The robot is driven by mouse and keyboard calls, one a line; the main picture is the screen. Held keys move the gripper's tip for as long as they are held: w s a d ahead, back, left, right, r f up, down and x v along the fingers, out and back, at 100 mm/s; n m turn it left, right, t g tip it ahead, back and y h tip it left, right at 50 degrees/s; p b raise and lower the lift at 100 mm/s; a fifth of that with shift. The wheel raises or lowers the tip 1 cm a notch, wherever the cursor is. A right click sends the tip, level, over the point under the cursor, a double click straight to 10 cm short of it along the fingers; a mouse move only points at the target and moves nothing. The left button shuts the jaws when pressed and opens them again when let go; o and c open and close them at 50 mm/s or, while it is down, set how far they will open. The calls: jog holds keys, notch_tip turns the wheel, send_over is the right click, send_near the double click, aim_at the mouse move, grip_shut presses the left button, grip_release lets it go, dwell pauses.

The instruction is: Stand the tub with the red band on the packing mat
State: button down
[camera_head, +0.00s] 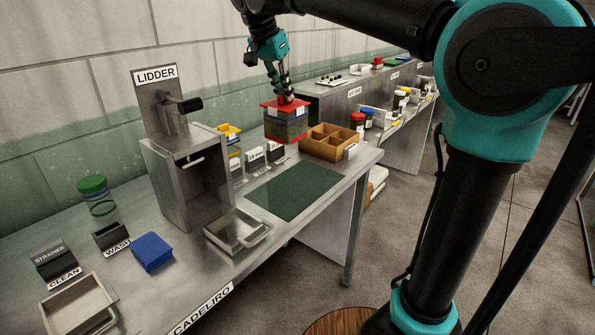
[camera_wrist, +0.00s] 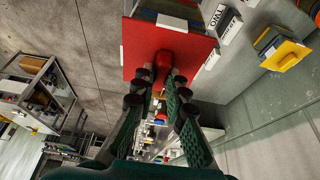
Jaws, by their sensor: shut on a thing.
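A square, see-through tub (camera_head: 285,127) with dark contents has a red lid and a red band low around its side. My gripper (camera_head: 284,98) is above it, shut on the red knob of its lid. The tub hangs upright, seemingly above the table, behind the mat. In the wrist view the red lid (camera_wrist: 135,50) fills the upper middle, and the fingertips (camera_wrist: 160,85) close on both sides of its knob. The packing mat (camera_head: 293,190), a dark green rectangle, lies flat and bare near the table's front edge. The tub's underside is hidden.
Small label stands (camera_head: 256,160) line the mat's back left. A compartmented wooden box (camera_head: 331,142) stands right of the tub. The metal lidder (camera_head: 185,165) and a steel tray (camera_head: 237,229) are to the left. A yellow-topped tub (camera_head: 229,132) stands behind.

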aim_at(274, 127)
notch_tip(274, 127, down, 19)
dwell(0.6)
jog(key=shift+f, duration=0.1)
jog(key=c, duration=1.6)
grip_release()
jog(key=shift+o, duration=0.2)
jog(key=v, duration=1.2)
jog(key=shift+s, duration=0.1)
jog(key=d+f+n+y, duration=0.1)
jog(key=d+f+n, duration=0.1)
jog(key=d+f, duration=0.8)
jog(key=s+d+f+n+y, duration=0.1)
jog(key=s+d+f+n, duration=0.1)
jog(key=s+d+f, duration=0.5)
jog(key=s+d+f+n, duration=0.3)
jog(key=s+d+f, duration=0.5)
jog(key=f, duration=0.7)
jog(key=shift+d+n+t+y, duration=0.3)
jog(key=shift+d+t+y, duration=0.1)
jog(key=shift+d, duration=0.55)
